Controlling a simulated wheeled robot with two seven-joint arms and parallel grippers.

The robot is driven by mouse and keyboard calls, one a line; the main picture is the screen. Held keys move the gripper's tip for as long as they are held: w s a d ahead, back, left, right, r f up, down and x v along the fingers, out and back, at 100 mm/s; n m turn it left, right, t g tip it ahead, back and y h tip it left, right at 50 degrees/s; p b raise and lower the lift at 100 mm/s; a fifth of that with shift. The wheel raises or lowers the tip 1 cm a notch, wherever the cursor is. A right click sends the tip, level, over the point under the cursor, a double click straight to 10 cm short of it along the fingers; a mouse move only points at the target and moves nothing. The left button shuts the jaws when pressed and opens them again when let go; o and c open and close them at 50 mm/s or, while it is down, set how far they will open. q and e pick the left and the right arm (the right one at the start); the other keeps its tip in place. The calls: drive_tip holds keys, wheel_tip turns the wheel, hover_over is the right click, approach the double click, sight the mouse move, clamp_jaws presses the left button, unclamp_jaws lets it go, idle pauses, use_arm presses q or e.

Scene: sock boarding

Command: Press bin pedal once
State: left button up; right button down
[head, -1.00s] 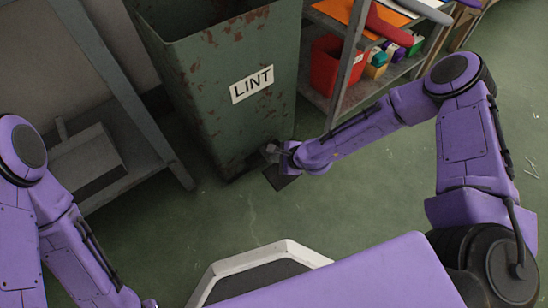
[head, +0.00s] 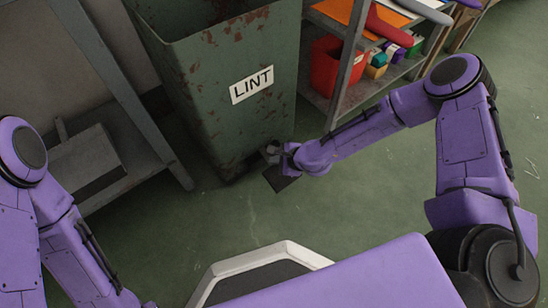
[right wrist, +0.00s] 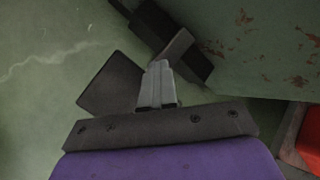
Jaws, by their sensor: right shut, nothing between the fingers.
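The bin (head: 225,95) is tall, green and rust-specked, with a white LINT label, and stands upright at the top middle of the head view. The pedal (head: 281,180) looks like a dark flat plate low at its front. In the right wrist view the pedal (right wrist: 108,84) lies left of and partly behind my right gripper (right wrist: 160,66). That gripper is shut and empty, its fingers together over the pedal's inner side. In the head view my right gripper (head: 272,154) is low beside the bin's front corner. I cannot tell whether it touches the pedal. My left gripper is out of frame.
A grey metal shelf (head: 158,165) stands left of the bin. Another shelf (head: 345,75), holding a red container (head: 330,70) and small coloured items, stands close on the right. Green floor (head: 225,215) is clear in front of the bin.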

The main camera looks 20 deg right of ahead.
drive_tip(key=shift+s+a+r+p, duration=0.1)
drive_tip(key=shift+s+r+p, duration=0.1)
drive_tip(key=shift+r+p, duration=1.05)
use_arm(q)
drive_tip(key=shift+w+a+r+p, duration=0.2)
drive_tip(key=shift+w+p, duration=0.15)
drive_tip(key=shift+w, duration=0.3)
use_arm(e)
drive_tip(key=shift+f, duration=0.25)
drive_tip(key=shift+w+r+p, duration=0.2)
drive_tip(key=shift+r+p, duration=0.3)
drive_tip(key=shift+r, duration=0.05)
use_arm(q)
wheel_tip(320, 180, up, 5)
drive_tip(key=p, duration=0.3)
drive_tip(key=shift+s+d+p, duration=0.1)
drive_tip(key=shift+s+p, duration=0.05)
drive_tip(key=shift+p, duration=0.25)
use_arm(e)
drive_tip(key=r, duration=0.4)
drive_tip(key=shift+w+a+r, duration=0.1)
drive_tip(key=shift+w+r, duration=0.1)
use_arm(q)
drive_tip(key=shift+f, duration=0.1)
